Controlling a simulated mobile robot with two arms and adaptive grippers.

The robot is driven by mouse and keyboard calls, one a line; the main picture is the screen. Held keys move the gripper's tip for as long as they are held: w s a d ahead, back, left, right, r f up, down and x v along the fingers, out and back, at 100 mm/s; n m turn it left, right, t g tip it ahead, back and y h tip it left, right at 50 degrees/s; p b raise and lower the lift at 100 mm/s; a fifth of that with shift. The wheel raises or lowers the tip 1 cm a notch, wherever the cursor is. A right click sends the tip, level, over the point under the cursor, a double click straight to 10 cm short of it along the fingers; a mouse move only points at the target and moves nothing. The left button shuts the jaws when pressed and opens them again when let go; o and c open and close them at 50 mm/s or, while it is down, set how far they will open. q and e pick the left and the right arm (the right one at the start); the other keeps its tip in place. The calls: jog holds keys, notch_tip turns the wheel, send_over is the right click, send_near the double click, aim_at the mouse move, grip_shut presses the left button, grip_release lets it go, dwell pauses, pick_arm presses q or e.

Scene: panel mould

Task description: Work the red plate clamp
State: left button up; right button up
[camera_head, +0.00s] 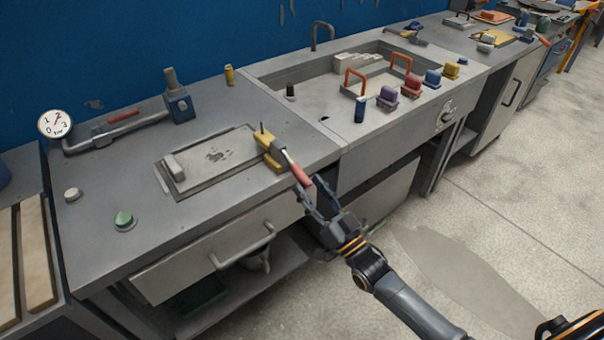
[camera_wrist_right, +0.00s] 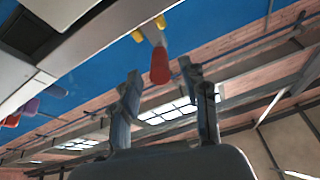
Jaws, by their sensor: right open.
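The plate clamp has a yellow body (camera_head: 268,150) and a red handle (camera_head: 299,173). It sits at the right end of the grey mould plate (camera_head: 205,163) on the bench, with the handle sloping out towards the bench's front edge. My right gripper (camera_head: 315,192) is open at the handle's outer end, its fingers near the red tip. In the right wrist view the red handle (camera_wrist_right: 160,66) shows beyond and between the open fingertips (camera_wrist_right: 162,80), with nothing gripped. Whether a finger touches the handle I cannot tell. My left gripper is not in view.
A drawer front (camera_head: 205,265) with a handle lies below the bench edge. A green button (camera_head: 123,220) and a pressure gauge (camera_head: 55,124) are on the left. A sink (camera_head: 350,75) with red-orange handles and several coloured blocks is to the right. The floor in front is clear.

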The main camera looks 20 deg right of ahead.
aim_at(296, 168)
jog(key=shift+x, duration=2)
grip_shut()
